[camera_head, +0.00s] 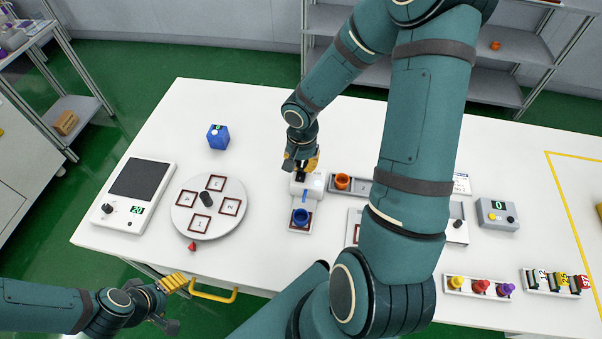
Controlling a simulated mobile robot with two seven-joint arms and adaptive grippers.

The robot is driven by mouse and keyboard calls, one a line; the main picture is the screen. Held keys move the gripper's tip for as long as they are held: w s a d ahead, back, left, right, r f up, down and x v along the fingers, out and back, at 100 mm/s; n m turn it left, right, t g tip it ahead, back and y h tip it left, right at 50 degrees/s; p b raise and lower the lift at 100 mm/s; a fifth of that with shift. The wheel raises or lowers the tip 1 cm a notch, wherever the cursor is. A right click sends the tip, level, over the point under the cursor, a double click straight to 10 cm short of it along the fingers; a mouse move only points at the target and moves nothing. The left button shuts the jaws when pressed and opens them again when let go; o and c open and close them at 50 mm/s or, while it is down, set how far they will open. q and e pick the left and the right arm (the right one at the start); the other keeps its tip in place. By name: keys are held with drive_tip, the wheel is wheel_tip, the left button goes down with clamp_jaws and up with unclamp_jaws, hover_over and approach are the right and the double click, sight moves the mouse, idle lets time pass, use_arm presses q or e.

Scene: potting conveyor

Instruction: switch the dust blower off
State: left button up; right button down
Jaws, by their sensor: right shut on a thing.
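A small white device (312,187) with a blue strip on its front stands on the table and looks like the dust blower. A blue cup (300,216) sits on a small pad directly in front of it. My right gripper (301,168) reaches down at the back of the device, shut on a dark part at its top. The fingers and arm hide most of that part, so its switch position cannot be read. My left gripper (174,284), with yellow fingertips, is off the table's front edge at the lower left, away from the device; its opening is unclear.
An orange cup (342,181) sits in a dark tray right beside the device. A round turntable (208,226), a scale (137,195) and a blue box (218,137) stand to the left. My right arm crosses above the table's right part, near a grey button box (497,214).

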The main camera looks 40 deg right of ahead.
drive_tip(key=shift+f+b, duration=0.75)
drive_tip(key=shift+b, duration=0.05)
idle(0.4)
drive_tip(key=shift+r, duration=0.1)
drive_tip(key=shift+r+p, duration=2.3)
drive_tip(key=shift+r, duration=1.2)
drive_tip(key=shift+s+f, duration=0.1)
